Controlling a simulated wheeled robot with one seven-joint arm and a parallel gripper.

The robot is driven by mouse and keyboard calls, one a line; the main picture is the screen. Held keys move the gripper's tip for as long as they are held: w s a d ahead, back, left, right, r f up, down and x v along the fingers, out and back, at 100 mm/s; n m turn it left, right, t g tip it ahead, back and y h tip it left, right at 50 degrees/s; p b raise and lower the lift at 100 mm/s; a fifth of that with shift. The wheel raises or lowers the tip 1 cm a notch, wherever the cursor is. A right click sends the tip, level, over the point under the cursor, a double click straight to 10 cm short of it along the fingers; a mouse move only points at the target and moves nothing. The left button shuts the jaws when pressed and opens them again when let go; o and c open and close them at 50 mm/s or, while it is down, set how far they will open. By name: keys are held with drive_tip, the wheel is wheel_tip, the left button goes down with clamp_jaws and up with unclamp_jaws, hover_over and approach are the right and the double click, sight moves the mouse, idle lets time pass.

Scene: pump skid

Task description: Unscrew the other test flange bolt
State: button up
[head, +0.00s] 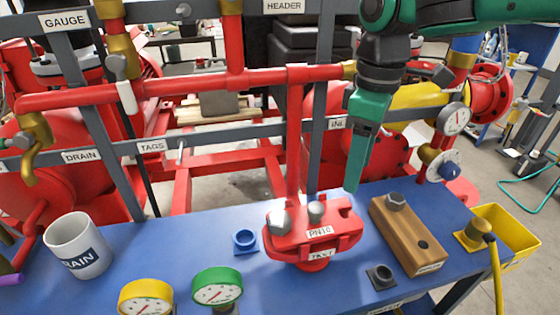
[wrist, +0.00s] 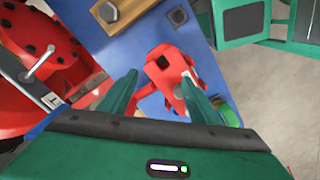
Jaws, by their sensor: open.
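The red test flange (head: 342,240), labelled PN10 and TEST, stands on the blue bench. A large grey hex bolt (head: 280,222) sits at its left side, and a smaller grey round-topped piece (head: 316,211) stands near its middle. A wooden block (head: 405,240) to the right holds another hex bolt (head: 396,201) in its far hole; its near hole is empty. My gripper (head: 351,188) is above and behind the flange, apart from it. In the wrist view my gripper (wrist: 160,82) has its fingers spread, empty, with the flange (wrist: 166,80) beyond them. The left bolt is not clear there.
A blue ring fitting (head: 245,241), a dark square fitting (head: 381,277), green and yellow gauges (head: 217,286) and a white mug (head: 77,246) stand on the bench. A yellow bin (head: 515,240) is at the right. Red pipes and grey rails (head: 215,137) rise behind.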

sight(279, 216)
drive_tip(key=s+a+r+n, duration=0.1)
drive_tip(key=s+a+n, duration=0.2)
drive_tip(key=a, duration=0.4)
drive_tip(key=s+a+r+n, duration=0.2)
drive_tip(key=a+n, duration=0.1)
drive_tip(key=a, duration=0.4)
wheel_tip(279, 216, down, 11)
drive_tip(key=shift+s+r, duration=0.1)
drive_tip(key=shift+s, duration=0.05)
